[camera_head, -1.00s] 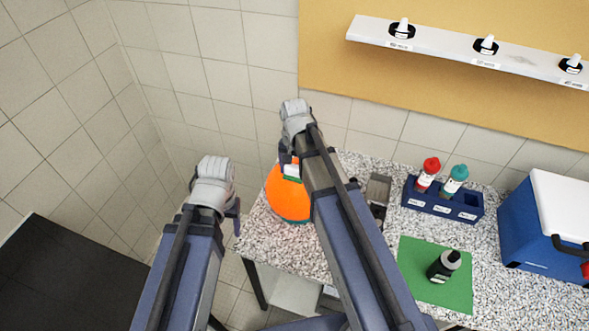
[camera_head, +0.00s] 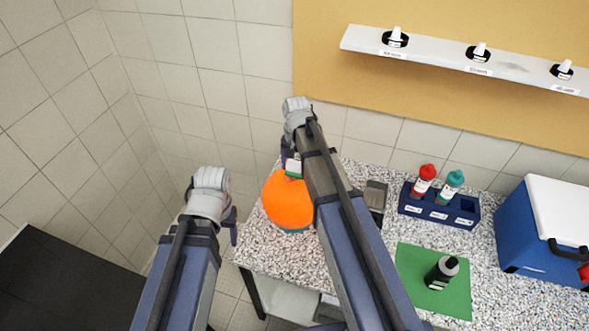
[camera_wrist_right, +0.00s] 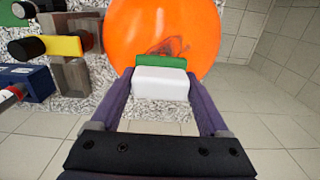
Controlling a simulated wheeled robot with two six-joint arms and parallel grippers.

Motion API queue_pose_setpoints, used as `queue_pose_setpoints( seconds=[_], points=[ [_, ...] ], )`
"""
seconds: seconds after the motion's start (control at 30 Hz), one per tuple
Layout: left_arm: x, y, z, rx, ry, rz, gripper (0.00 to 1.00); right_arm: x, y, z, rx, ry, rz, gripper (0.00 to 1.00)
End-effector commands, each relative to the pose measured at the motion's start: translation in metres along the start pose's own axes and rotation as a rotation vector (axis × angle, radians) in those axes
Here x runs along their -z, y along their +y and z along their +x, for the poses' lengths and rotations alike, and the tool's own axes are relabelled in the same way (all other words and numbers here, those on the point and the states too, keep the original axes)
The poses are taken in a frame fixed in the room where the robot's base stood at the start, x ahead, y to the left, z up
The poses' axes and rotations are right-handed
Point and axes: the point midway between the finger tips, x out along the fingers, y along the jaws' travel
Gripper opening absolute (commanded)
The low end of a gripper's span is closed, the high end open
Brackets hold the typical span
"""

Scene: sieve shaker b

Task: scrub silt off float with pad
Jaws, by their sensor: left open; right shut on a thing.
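The orange float (camera_head: 288,203) is a round ball on the speckled counter, partly behind my right arm in the head view. In the right wrist view the float (camera_wrist_right: 190,35) fills the upper middle and shows a dark brownish smear on its face. My right gripper (camera_head: 288,160) is shut on the pad (camera_wrist_right: 160,83), a white block with a green layer (camera_wrist_right: 150,62) facing the float. The green layer is at or very near the float's surface; I cannot tell if they touch. My left gripper (camera_head: 235,225) is open and empty, left of the float, off the counter's edge.
A grey object (camera_head: 376,198) is beside my right arm. A shelf (camera_head: 440,56) hangs behind.

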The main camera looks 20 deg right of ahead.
Motion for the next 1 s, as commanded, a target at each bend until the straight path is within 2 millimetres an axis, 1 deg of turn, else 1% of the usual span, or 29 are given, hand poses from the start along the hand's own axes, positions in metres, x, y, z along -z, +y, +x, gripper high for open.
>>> queue_pose_setpoints(
  seconds=[0.03,0.2,0.53,0.67,1.0],
  points=[
    [0.000,0.000,0.001,0.000,0.000,0.000,0.62,0.006,-0.001,0.001,0.000,0.000,0.001,0.16],
    [0.000,0.000,0.002,0.000,0.000,0.000,0.62,0.018,-0.001,0.002,0.000,0.001,0.002,0.16],
    [0.000,0.000,0.000,0.000,0.000,0.000,0.62,0.018,0.000,0.000,0.000,0.001,0.001,0.16],
    [0.000,0.000,0.000,0.000,0.000,0.000,0.62,0.013,0.000,0.000,0.000,0.001,0.000,0.16],
    [0.000,0.000,0.003,0.000,0.000,0.000,0.62,-0.015,0.001,0.003,0.000,-0.001,-0.001,0.16]
  ],
)
